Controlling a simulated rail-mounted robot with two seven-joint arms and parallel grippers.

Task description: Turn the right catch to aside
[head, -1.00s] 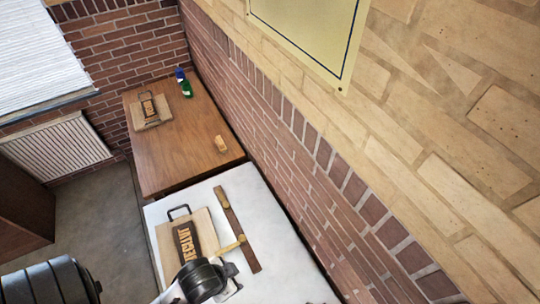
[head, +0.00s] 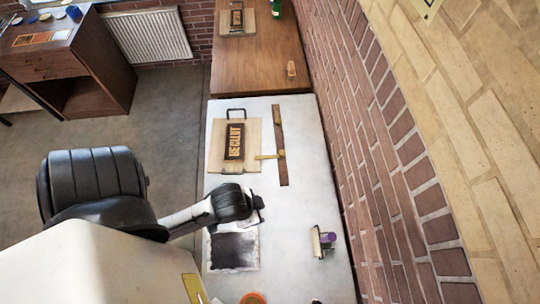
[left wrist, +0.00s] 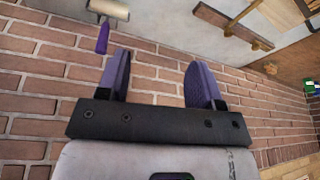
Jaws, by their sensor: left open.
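The catch (head: 268,156) is a short brass-coloured bar on a long dark wooden strip (head: 282,135). The bar points left, across to the right edge of a pale board (head: 215,150) that carries a dark lettered block (head: 234,142). The strip (left wrist: 228,24) also shows at the top of the left wrist view. My left gripper (left wrist: 156,75) is open and empty, with purple-grey finger pads towards the brick wall. In the head view its wrist is over the white table, nearer than the catch and apart from it; the fingers are mostly hidden. My right gripper is out of view.
A roller with a purple handle (head: 328,238) lies on the white table (head: 300,200), right of a dark inked sheet (head: 234,250). A brick wall (head: 375,150) runs along the right.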

